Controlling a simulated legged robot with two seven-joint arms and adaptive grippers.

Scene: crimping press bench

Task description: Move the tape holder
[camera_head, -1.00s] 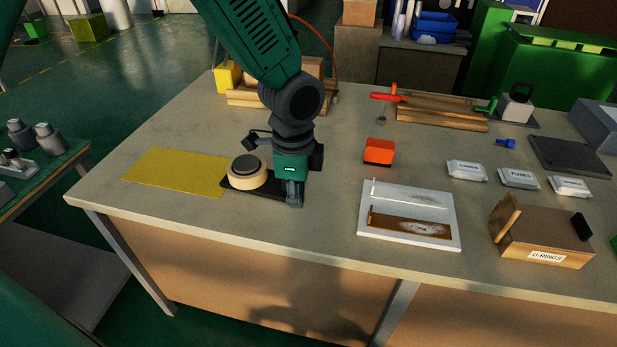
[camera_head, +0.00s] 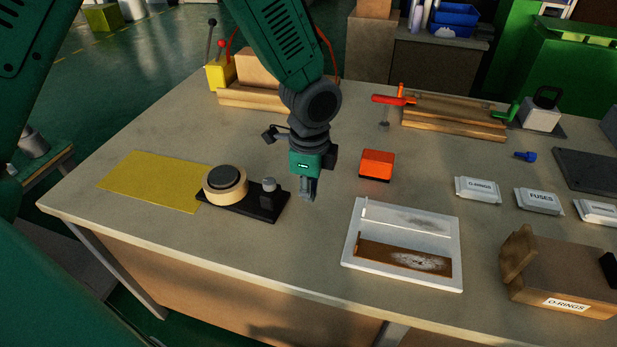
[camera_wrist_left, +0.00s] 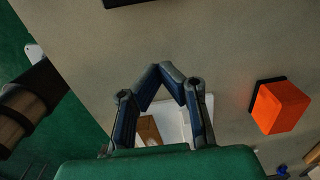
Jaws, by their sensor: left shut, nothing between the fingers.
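The tape holder (camera_head: 269,205) is a black base with a cream tape roll (camera_head: 224,187) with a dark core at its left end and a small grey-topped post at its right end. It stands on the bench, its left end at the right edge of the yellow mat (camera_head: 150,181). My left gripper (camera_head: 308,198) is above the bench, to the right of the tape holder and apart from it. In the left wrist view its fingers (camera_wrist_left: 168,70) meet at the tips with nothing between them. A dark edge shows at the top of that view. My right gripper is not in view.
An orange box (camera_head: 377,164) sits right of my left gripper. A white tray (camera_head: 352,262) lies nearer the front edge. Wooden blocks and a yellow box with levers (camera_head: 219,75) stand behind. An O-rings bin (camera_head: 560,275) and small labelled packs are at the right.

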